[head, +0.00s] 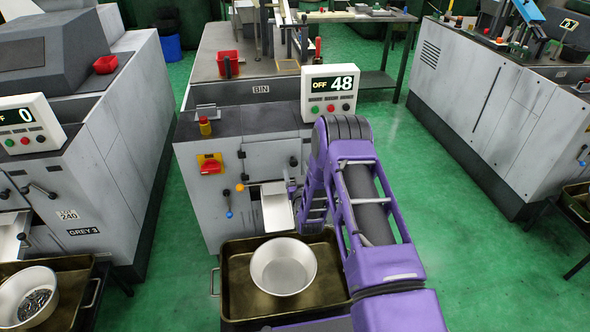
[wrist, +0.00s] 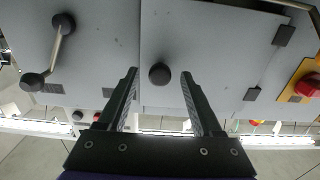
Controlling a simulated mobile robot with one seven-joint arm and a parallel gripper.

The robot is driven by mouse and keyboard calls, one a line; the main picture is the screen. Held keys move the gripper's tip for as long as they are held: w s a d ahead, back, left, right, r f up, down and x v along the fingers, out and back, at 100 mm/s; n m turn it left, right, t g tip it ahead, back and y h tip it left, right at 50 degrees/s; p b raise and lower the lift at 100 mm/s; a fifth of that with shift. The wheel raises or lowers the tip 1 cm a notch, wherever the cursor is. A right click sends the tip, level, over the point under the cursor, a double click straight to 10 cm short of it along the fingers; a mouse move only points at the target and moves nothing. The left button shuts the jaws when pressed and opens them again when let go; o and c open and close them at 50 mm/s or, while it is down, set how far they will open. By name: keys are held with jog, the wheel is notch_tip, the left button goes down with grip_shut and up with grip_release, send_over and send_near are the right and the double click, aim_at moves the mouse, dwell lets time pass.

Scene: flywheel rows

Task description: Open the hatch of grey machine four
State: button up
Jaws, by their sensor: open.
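The middle grey machine (head: 218,222) shows a display reading OFF 48; its name plate is not visible, and the machine to the left is marked GREY 3. Its hatch (head: 265,160) is a flat grey front panel that looks shut, with dark hinges on its left edge. The hatch (wrist: 215,50) fills the middle of the wrist view, hinges at right. A round dark hatch knob (wrist: 159,73) shows between my open fingertips (wrist: 158,72); I cannot tell if they reach around it. In the head view my arm hides most of the gripper; the knob (head: 293,161) shows beside it.
A red rotary switch (head: 210,164) and a blue-tipped lever (head: 228,213) are left of the hatch. A chute (head: 277,208) juts out below, above a metal bowl (head: 283,287) in a brass-coloured tray (head: 237,300). Green floor is free on both sides of the machine.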

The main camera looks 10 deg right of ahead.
jog(key=shift+w, duration=0.2)
grip_shut()
dwell(0.3)
dwell(1.1)
